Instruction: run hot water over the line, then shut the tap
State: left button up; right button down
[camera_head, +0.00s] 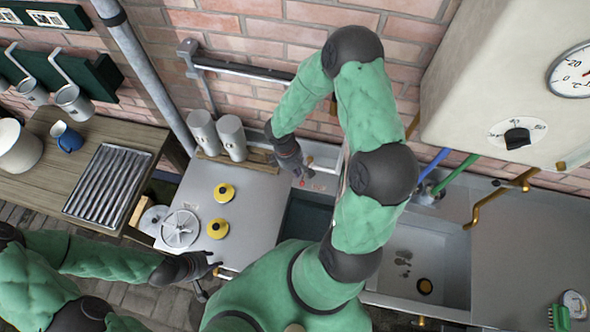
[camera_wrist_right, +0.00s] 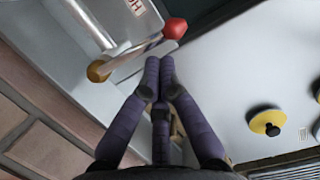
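A red knob (camera_wrist_right: 174,28) on a lever with a pale label bearing letters shows in the right wrist view, next to a metal pipe with a brass end (camera_wrist_right: 98,71). My right gripper (camera_wrist_right: 160,66) has its dark fingers together just short of the knob, with nothing seen between them. In the head view my right gripper (camera_head: 298,170) is by the wall at the back of the dark sink basin (camera_head: 303,218), partly hiding the tap there. My left gripper (camera_head: 211,280) is open and empty at the front edge of the steel counter. I cannot make out running water.
Two grey cylinders (camera_head: 232,138) stand at the back of the counter (camera_head: 185,205). Yellow round pieces (camera_head: 218,228) and a spoked disc (camera_head: 180,229) lie on it. A second sink (camera_head: 443,265) and a boiler with a dial (camera_head: 517,137) are at the right.

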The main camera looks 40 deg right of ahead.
jog(key=shift+s+d+f+n+b, duration=0.1)
jog(key=shift+s+d+n+b, duration=0.15)
jog(key=shift+s+n, duration=0.3)
jog(key=v, duration=1.2)
jog(key=shift+w, duration=0.1)
